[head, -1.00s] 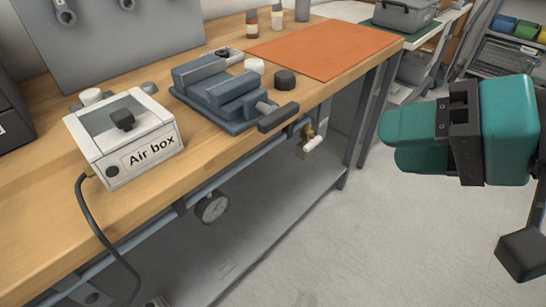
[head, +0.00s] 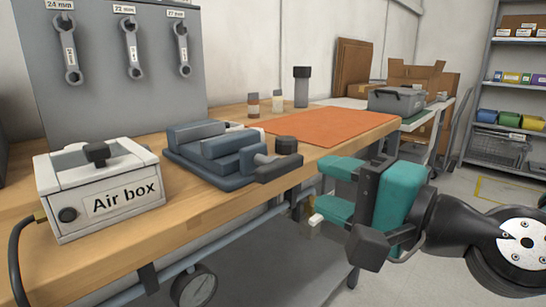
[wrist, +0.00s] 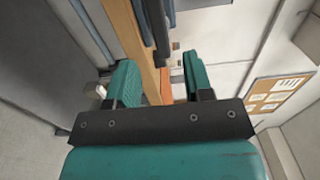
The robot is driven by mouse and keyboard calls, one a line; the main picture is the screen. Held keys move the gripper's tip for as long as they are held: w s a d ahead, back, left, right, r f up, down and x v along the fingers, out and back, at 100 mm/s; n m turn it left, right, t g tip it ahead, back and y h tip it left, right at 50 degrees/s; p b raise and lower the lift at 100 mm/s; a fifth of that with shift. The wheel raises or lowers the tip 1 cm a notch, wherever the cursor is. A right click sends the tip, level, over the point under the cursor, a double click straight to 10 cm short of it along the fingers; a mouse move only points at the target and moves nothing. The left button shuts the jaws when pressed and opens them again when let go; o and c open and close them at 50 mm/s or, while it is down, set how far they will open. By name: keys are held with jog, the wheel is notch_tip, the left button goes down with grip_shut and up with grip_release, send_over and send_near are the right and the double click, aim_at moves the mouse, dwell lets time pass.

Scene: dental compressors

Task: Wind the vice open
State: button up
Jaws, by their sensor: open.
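The grey-blue vice (head: 215,155) is on the wooden workbench, right of the air box. Its dark handle (head: 278,168) sticks out over the bench's front edge. My gripper (head: 338,187) is in front of the bench, to the right of and a little below the handle, apart from it. Its green fingers are spread with nothing between them. In the wrist view my gripper (wrist: 158,82) also shows open and empty, with the wooden bench edge (wrist: 148,50) beyond it. Part of the vice seems to show at the top of that view, but it is cut off.
The white air box (head: 100,190) stands left of the vice. A black knob (head: 286,145) and an orange mat (head: 335,127) lie right of it. Bottles stand behind. The floor to the right is open.

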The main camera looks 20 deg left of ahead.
aim_at(286, 170)
jog(key=p+x, duration=0.1)
jog(key=x, duration=0.9)
jog(key=shift+w+a, duration=0.1)
jog(key=shift+a, duration=0.1)
jog(key=c, duration=0.8)
